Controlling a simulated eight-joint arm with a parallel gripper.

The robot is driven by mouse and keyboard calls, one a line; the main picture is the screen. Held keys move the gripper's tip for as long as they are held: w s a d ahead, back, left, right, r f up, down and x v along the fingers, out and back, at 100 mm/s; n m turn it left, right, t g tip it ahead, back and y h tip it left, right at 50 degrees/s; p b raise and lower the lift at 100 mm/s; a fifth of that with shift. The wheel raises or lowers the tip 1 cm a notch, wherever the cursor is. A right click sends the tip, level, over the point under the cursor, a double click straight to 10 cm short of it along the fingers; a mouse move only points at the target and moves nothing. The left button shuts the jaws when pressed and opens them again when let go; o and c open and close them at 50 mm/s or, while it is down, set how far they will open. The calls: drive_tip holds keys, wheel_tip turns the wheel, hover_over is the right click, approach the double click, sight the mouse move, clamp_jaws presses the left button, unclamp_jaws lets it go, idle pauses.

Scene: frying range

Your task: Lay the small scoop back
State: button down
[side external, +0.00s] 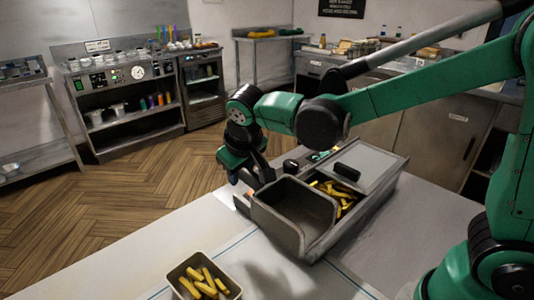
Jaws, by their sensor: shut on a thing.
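My gripper (256,180) points down at the far left end of a grey metal bin unit. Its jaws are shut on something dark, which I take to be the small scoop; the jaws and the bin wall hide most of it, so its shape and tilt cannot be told. The bin unit has an empty open compartment (293,207) at the near left. Beside it is a compartment holding yellow fries (341,198), partly under a grey lid (372,160) with a black handle.
A small tray of fries (206,283) stands on the pale counter (140,268) at the front. Small black and green items (318,156) lie behind the bin. My arm spans the upper right. The counter left of the bin is clear. Shelving (120,95) stands farther back.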

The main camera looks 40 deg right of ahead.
drive_tip(key=shift+w+a+f, duration=0.1)
drive_tip(key=shift+a+f, duration=0.35)
drive_tip(key=shift+f, duration=1.15)
drive_tip(key=shift+w+a+f, duration=0.1)
drive_tip(key=shift+a+f, duration=0.35)
drive_tip(key=shift+f, duration=1.1)
drive_tip(key=shift+w+a+f, duration=0.1)
drive_tip(key=shift+a+f, duration=0.35)
drive_tip(key=shift+f, duration=1.35)
drive_tip(key=shift+c, duration=2.3)
unclamp_jaws()
drive_tip(key=shift+v, duration=2.85)
